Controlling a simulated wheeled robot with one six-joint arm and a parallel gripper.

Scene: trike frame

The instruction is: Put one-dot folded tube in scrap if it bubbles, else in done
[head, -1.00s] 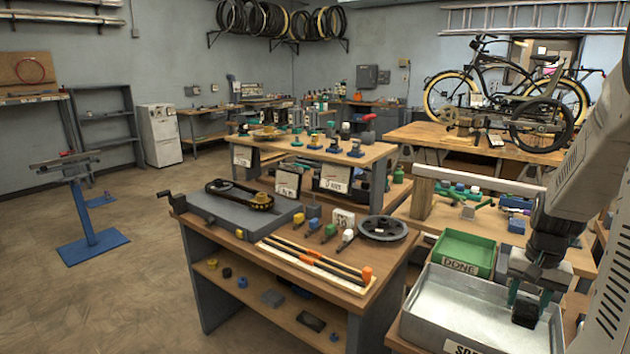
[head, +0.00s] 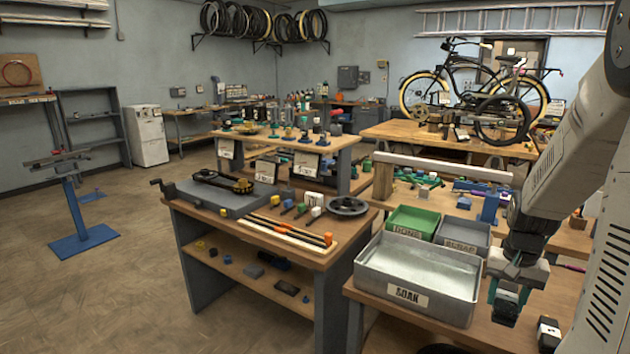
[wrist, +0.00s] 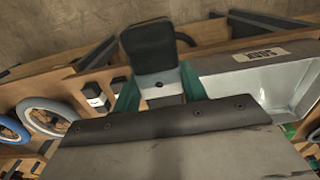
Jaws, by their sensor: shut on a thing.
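My gripper (head: 507,285) is shut on a black folded tube (head: 506,305). The wrist view shows the tube (wrist: 150,48) upright between the green fingertips, its pale band carrying one dark dot (wrist: 159,86). It is to the right of the grey SOAK tray (head: 470,300), outside it, over the bench. The tray holds a clear, shiny surface; I see no bubbles in it now. The green DONE bin (head: 408,236) and grey SCRAP bin (head: 461,247) stand behind the tray; the parts of their floors that show look empty.
Another black tube with a pale band (head: 548,334) stands on the bench by the front right. A rail (head: 440,166) spans behind the bins. A workbench (head: 270,240) with rods and tools is to the left.

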